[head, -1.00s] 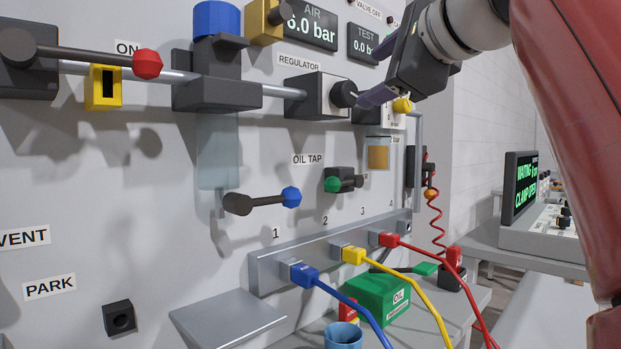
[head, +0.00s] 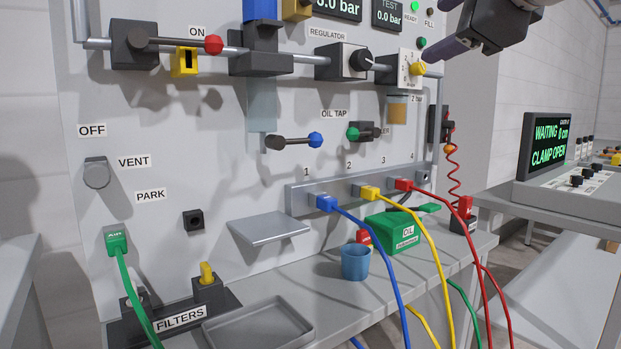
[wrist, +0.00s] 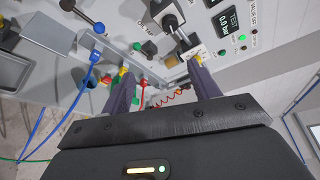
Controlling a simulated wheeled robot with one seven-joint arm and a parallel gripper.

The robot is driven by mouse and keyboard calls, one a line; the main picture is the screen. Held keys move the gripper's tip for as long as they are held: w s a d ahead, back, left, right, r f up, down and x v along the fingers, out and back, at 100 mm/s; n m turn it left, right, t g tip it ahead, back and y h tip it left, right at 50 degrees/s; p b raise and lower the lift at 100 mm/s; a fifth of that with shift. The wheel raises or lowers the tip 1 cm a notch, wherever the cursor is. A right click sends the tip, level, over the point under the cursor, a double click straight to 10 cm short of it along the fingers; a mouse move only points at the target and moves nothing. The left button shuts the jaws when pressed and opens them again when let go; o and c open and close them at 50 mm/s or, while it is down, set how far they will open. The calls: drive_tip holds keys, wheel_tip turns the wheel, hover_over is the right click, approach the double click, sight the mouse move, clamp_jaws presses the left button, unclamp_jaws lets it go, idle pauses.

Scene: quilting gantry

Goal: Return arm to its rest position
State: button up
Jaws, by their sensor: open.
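My gripper (head: 462,32) is at the top right of the head view, in front of the panel's upper right part and cut off by the top edge. In the wrist view its two dark fingers (wrist: 163,88) stand apart with nothing between them. The yellow selector knob (head: 417,69) is on a white plate below and left of the gripper. The black regulator knob (head: 360,60) is further left. In the wrist view the selector plate (wrist: 193,52) shows just beyond the fingers.
Blue, yellow and red plugs sit in the numbered rail (head: 290,200), with hoses hanging forward. A blue cup (head: 355,262), a green oil box (head: 393,232) and a grey tray (head: 258,325) are on the bench. A screen (head: 548,145) reading "CLAMP OPEN" stands at right.

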wheel_tip(320, 180, down, 12)
drive_tip(key=w+n+g+h, duration=0.1)
drive_tip(key=n+g, duration=0.2)
drive_tip(key=n, duration=0.1)
drive_tip(key=s+f+n+g+h, duration=0.1)
drive_tip(key=s+f+n, duration=0.3)
drive_tip(key=f, duration=1)
drive_tip(key=s+a+f+n+g+h, duration=0.1)
drive_tip(key=s+f+n+g, duration=0.2)
drive_tip(key=f, duration=1)
drive_tip(key=s+f+n+g+h, duration=0.1)
drive_tip(key=s+f+n, duration=0.6)
drive_tip(key=f, duration=0.7)
drive_tip(key=shift+s+a+f+n+g, duration=0.2)
drive_tip(key=shift+a+f+n+g, duration=0.15)
drive_tip(key=shift+n+g, duration=0.5)
drive_tip(key=shift+r, duration=0.1)
